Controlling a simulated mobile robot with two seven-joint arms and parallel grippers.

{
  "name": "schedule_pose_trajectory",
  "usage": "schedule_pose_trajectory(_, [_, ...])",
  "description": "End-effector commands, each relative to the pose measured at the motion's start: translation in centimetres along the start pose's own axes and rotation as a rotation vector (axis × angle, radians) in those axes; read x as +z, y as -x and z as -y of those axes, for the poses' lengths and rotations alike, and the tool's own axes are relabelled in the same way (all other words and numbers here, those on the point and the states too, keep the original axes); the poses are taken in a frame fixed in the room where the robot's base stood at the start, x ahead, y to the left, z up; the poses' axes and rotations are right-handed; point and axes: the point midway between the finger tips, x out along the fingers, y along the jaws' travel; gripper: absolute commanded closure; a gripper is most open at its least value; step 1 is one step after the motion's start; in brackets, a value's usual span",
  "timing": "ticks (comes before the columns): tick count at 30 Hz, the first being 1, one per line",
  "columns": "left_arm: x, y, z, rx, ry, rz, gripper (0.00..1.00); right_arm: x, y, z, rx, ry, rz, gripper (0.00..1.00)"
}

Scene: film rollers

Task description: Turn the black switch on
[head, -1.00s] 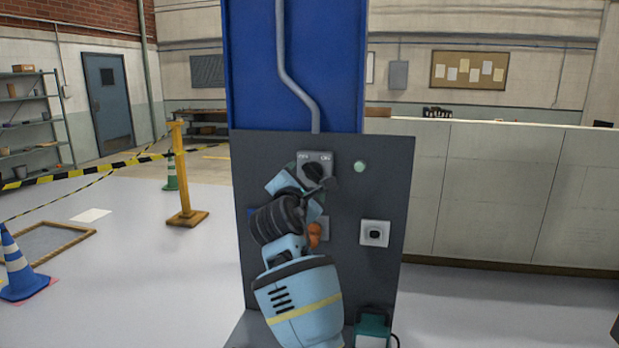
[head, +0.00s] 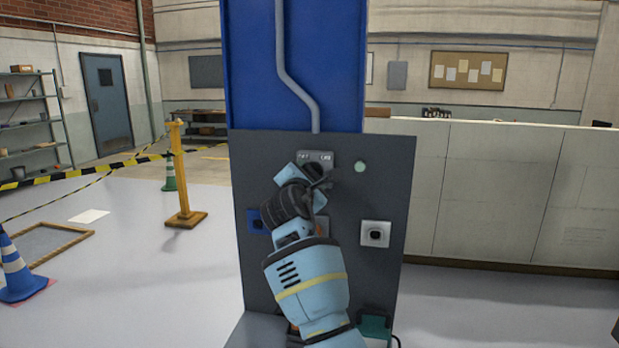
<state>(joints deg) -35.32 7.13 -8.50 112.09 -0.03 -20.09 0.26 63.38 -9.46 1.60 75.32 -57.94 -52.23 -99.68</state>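The black switch (head: 316,170) is a rotary knob on a small grey plate (head: 316,156) with OFF printed at the left and ON at the right. The plate sits high on a dark grey panel (head: 385,165). My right gripper (head: 320,182) is at the knob, its dark fingers overlapping the knob's lower right side. The gripper and wrist hide part of the knob, so its pointing direction and any grip on it are unclear. My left gripper is out of view.
A pale green round lamp (head: 360,166) is right of the switch plate. A white socket (head: 376,234) and a blue socket (head: 256,221) sit lower on the panel. A green-and-white box (head: 375,328) stands near its foot. A yellow post (head: 181,175) with striped tape stands left.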

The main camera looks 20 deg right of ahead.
Motion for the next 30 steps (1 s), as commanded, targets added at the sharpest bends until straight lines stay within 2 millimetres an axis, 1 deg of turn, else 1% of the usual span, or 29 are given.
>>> schedule_pose_trajectory(1, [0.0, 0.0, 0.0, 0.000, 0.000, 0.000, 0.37, 0.0, 0.0, 0.0, 0.001, 0.000, 0.000, 0.64])
schedule_pose_trajectory(2, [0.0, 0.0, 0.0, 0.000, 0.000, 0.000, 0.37, 0.0, 0.0, 0.0, 0.001, 0.000, 0.000, 0.68])
schedule_pose_trajectory(8, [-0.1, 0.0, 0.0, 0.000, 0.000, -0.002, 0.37, 0.0, 0.0, 0.0, 0.001, -0.012, 0.000, 0.68])
schedule_pose_trajectory(14, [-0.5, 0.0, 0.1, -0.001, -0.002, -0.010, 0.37, 0.1, 0.0, -0.1, 0.001, -0.078, 0.001, 0.68])
schedule_pose_trajectory(20, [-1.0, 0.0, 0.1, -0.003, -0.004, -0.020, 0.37, 0.1, 0.0, -0.2, 0.001, -0.217, 0.000, 0.68])
schedule_pose_trajectory(30, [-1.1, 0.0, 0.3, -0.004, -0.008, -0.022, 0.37, 0.0, 0.0, -0.2, 0.000, -0.536, -0.001, 0.68])
